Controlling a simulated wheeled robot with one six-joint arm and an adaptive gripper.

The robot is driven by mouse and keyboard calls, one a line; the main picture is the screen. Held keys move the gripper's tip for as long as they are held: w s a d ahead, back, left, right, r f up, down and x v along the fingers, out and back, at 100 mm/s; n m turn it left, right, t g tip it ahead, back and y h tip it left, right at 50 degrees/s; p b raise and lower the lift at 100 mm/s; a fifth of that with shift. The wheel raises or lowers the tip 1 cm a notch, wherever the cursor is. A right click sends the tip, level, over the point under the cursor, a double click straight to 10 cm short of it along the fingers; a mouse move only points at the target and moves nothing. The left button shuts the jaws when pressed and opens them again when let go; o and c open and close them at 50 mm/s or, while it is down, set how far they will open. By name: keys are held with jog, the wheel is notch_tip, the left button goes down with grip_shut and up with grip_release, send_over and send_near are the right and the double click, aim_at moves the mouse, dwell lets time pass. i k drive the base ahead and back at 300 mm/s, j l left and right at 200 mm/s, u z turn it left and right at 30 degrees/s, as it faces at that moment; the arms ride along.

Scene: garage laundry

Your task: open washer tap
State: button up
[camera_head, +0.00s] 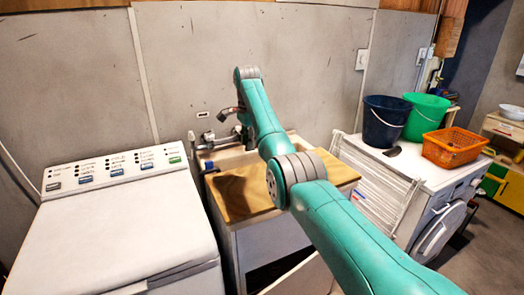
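A grey metal tap fitting (207,140) is on the wall above the sink, right of the washer's control panel. It is small, and I cannot tell whether it is open or closed.
A sink cabinet with a wooden board (240,194) stands below the tap. A blue item (209,168) is at its left edge. At right, a white machine (432,184) bears a dark blue bucket (383,120), a green bucket (426,113) and an orange basket (455,147).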

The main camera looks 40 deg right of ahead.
aim_at(209, 136)
jog(key=i+l, duration=0.1)
jog(key=i, duration=0.4)
jog(key=i+l, duration=0.15)
jog(key=i, duration=0.35)
